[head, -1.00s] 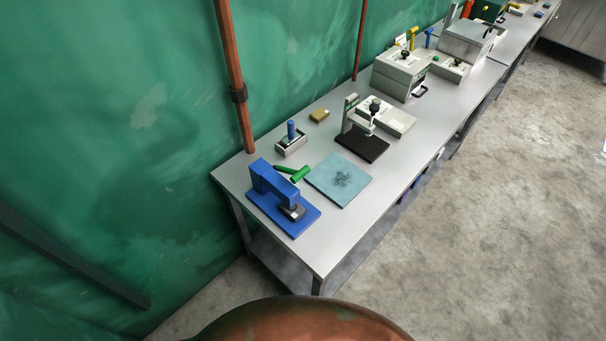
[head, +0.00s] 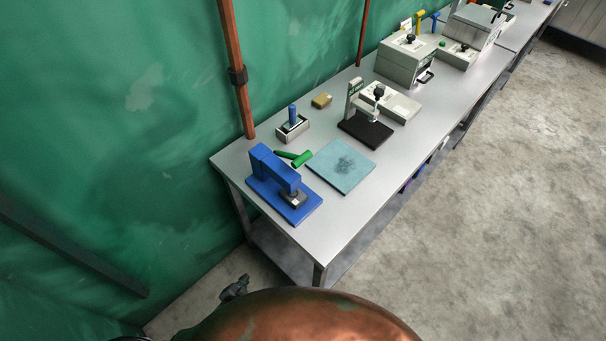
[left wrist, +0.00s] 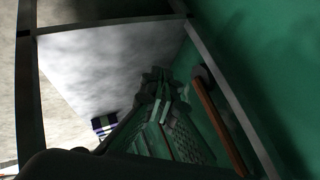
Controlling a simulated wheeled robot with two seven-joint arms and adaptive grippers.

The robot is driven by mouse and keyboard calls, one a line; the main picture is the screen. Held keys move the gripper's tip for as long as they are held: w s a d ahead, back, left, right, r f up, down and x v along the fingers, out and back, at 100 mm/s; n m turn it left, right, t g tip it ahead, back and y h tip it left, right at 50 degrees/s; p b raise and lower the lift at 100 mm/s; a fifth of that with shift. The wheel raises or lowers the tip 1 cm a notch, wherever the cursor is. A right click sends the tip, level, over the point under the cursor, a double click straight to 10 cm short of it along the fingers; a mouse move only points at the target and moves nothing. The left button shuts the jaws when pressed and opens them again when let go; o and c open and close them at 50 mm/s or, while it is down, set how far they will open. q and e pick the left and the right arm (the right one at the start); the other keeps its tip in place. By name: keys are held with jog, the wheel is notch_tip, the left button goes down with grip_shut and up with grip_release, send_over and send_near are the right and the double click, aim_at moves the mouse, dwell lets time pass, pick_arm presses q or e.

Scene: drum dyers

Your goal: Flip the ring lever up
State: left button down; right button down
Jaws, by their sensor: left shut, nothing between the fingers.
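I cannot pick out a ring lever for sure. On the bench (head: 330,228) stand a blue press-like tool (head: 272,172), a small grey box with an upright blue handle (head: 292,129), a stand with a black base (head: 367,130), and a grey machine with a black knob and a dark front handle (head: 403,66). My left gripper (head: 235,287) shows small and dark at the bottom of the head view, below and short of the bench's near end. In the left wrist view its fingers (left wrist: 165,108) are together and empty. My right gripper is out of view.
A green hammer-like tool (head: 297,158), a light-blue mat (head: 341,166) and a yellowish block (head: 321,101) lie on the bench. A green wall (head: 120,120) and a rusty pipe (head: 235,80) run along its left. The floor to the right (head: 500,210) is clear.

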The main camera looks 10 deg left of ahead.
pick_arm(q)
jog(key=w+d+r+m+t+b, duration=0.1)
jog(key=w+d+r+m+t, duration=0.2)
jog(key=r, duration=0.9)
jog(key=w+r+m+t+b, duration=0.1)
jog(key=w+r+m+t, duration=0.15)
jog(key=w+r, duration=0.7)
jog(key=d+r+m+t+b, duration=0.1)
jog(key=d+r+m+t, duration=0.15)
jog(key=r, duration=1.35)
jog(key=s+d+r+m+h, duration=0.1)
jog(key=d+r+m+h, duration=0.3)
jog(key=d+r+m, duration=0.1)
jog(key=s+d+r+m+h+b, duration=0.1)
jog(key=d+r+m+h, duration=0.3)
jog(key=d+m, duration=0.4)
jog(key=shift+s+d+r+t+h, duration=0.35)
jog(key=shift+d+r, duration=0.25)
jog(key=shift+d, duration=0.3)
jog(key=w+d+r+p, duration=0.1)
jog(key=w+r+p, duration=0.1)
jog(key=w, duration=0.8)
jog(key=shift+w+d+r, duration=0.35)
jog(key=shift+w+r, duration=0.05)
jog(key=shift+r, duration=0.45)
